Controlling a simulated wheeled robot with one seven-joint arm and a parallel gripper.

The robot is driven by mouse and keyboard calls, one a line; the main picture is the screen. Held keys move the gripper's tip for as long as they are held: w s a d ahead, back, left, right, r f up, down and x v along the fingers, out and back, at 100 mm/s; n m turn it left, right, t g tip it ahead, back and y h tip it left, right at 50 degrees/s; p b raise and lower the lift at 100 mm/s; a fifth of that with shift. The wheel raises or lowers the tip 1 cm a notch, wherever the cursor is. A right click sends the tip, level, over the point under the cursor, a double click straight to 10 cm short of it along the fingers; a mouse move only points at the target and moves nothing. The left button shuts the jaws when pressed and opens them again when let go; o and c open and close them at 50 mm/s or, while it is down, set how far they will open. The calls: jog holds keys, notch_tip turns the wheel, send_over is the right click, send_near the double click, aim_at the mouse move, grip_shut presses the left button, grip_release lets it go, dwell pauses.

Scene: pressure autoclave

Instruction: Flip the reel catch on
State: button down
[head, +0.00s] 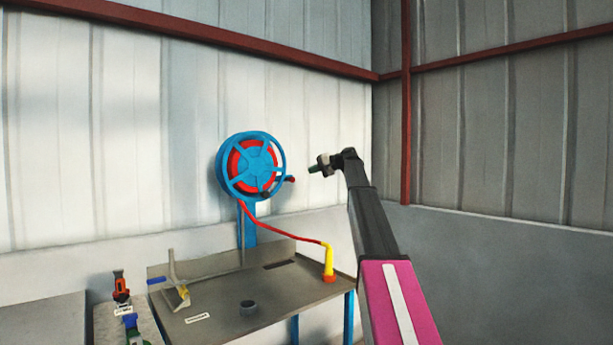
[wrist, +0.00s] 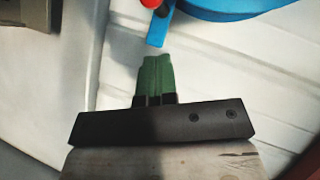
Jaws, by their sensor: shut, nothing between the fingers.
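A blue hose reel (head: 231,150) with a red hose coil stands on a blue post against the wall in the head view. A small lever with a red end (head: 291,179) sticks out at its lower right; I cannot tell for sure whether this is the catch or in which position it is. In the wrist view the blue reel rim (wrist: 235,8) is at the top, with a blue tab (wrist: 159,30) and a red knob beside it. My gripper (head: 314,168) is right of the reel, apart from it. Its green fingers (wrist: 157,60) are together, empty, just below the blue tab in the wrist view.
A red hose (head: 283,234) runs from the reel to a yellow nozzle (head: 328,260) on the metal bench (head: 225,318). The wall is close behind the reel.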

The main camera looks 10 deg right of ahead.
jog(key=v, duration=0.7)
dwell(0.3)
